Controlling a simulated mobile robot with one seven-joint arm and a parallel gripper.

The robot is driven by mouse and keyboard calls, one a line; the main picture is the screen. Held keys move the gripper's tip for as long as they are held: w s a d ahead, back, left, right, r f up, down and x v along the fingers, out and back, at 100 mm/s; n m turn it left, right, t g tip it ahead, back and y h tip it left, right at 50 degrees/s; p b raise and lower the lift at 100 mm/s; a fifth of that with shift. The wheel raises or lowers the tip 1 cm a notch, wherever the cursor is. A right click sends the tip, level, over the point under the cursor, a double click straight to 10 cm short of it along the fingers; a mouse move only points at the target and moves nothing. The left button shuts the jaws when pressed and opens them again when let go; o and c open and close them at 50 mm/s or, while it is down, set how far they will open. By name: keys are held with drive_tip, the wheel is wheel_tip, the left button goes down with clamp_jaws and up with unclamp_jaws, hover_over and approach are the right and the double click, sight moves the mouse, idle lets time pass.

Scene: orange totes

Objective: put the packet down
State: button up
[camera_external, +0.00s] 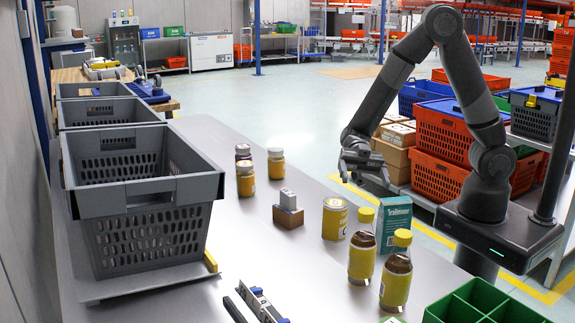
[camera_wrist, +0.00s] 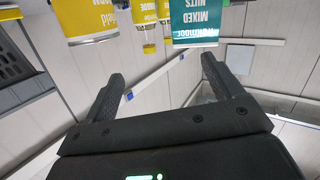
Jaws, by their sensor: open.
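The teal packet (camera_external: 394,222), a box printed with white lettering, stands upright on the grey table near its right edge. Yellow-capped bottles in front hide part of its lower left side. It also shows upside down at the top of the wrist view (camera_wrist: 195,22), cut off by the frame edge. My gripper (camera_external: 362,168) is raised off the table's right edge, behind the packet and apart from it. In the wrist view my gripper (camera_wrist: 161,68) has its two fingers spread wide with nothing between them.
Two yellow-capped bottles (camera_external: 362,247) and a yellow can (camera_external: 334,219) stand close to the packet. A small box (camera_external: 288,214) and several jars are farther left. A grey crate (camera_external: 150,195) stands at left, a green divided bin (camera_external: 480,300) at front right. The middle tabletop is mostly clear.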

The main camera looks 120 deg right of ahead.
drive_tip(key=w+d+r+m+t+h, duration=0.1)
drive_tip(key=w+r+m+t+h, duration=0.25)
drive_tip(key=w+r+h, duration=0.45)
drive_tip(key=s+d+r+m+h, duration=0.1)
drive_tip(key=s+r+m+h, duration=0.4)
drive_tip(key=h, duration=0.3)
drive_tip(key=s+a+m+g, duration=0.1)
drive_tip(key=s+a+g, duration=0.1)
drive_tip(key=s+a, duration=0.2)
drive_tip(key=s+a+m+g+y, duration=0.1)
drive_tip(key=s+a, duration=0.3)
drive_tip(key=s, duration=0.6)
drive_tip(key=s+a+f+m+g+y, duration=0.1)
drive_tip(key=s+a+m+g, duration=0.1)
drive_tip(key=s, duration=0.5)
drive_tip(key=shift+a+g, duration=0.85)
drive_tip(key=shift+a, duration=0.15)
drive_tip(key=shift+m, duration=0.25)
